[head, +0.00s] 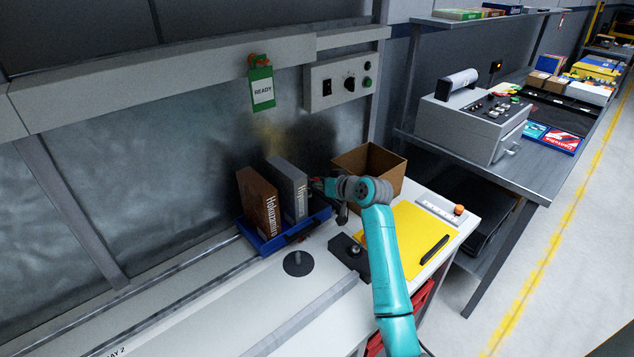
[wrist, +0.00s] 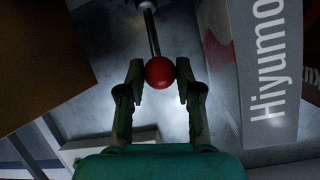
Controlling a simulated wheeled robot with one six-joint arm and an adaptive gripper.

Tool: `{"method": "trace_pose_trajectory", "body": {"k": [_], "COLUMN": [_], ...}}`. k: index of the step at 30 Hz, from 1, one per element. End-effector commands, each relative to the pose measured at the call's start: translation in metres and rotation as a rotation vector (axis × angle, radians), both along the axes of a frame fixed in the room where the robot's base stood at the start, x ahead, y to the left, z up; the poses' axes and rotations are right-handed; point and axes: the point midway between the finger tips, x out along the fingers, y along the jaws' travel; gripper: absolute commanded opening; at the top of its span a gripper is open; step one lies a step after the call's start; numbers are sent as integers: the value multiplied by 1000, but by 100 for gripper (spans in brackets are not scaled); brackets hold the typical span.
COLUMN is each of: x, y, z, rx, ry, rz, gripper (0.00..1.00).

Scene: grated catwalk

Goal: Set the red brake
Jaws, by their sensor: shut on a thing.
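The red brake shows in the wrist view as a red ball knob (wrist: 159,72) on a thin metal rod (wrist: 151,33) that runs up out of the picture. My gripper (wrist: 160,75) is shut on the knob, one finger on each side of it. In the head view my gripper (head: 325,188) is just right of the grey binder, near the back panel. There the knob and rod are mostly hidden by my gripper and wrist, and I cannot tell the lever's angle.
A blue tray (head: 266,246) holds a brown book (head: 258,205) and a grey binder (head: 288,188), close beside my gripper. An open cardboard box (head: 386,165) stands to the right. A yellow mat (head: 408,231), a black block (head: 346,252) and a dark disc (head: 298,264) are in front.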

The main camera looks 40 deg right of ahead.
Motion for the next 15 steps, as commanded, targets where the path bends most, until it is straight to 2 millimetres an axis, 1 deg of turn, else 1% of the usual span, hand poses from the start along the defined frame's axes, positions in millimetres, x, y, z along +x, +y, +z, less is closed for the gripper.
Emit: {"method": "trace_pose_trajectory", "body": {"k": [1,9,10,11,12,13,15], "x": [-1,-1,-1,-1,-1,-1,-1], "y": [0,0,0,0,0,0,0], "z": [-3,-4,-5,-5,-4,-4,-3], "rx": [2,2,2,2,2,2,2], "ry": [6,9,9,9,8,8,7], "rz": [0,0,0,0,-1,-1,-1], "gripper": [0,0,39,47,57,59,59]}}
